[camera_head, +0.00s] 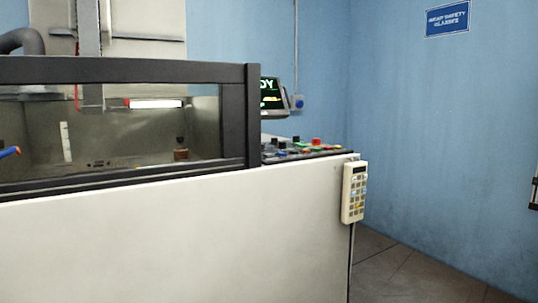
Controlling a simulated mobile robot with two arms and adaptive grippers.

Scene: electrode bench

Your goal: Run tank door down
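The tank door (120,72) is a dark-framed panel with a window, at the left of the head view. It stands up above the white machine front (170,250). Through its window the inside of the tank (110,130) shows, with a lit white lamp bar and a small brown part. A control panel (300,148) with coloured buttons lies right of the door. A beige handheld keypad (354,192) hangs at the machine's right front corner. Neither of my grippers is in view.
A monitor (271,97) with green and yellow text stands behind the panel. A blue safety sign (447,19) is on the blue wall. Grey tiled floor (410,272) is clear right of the machine.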

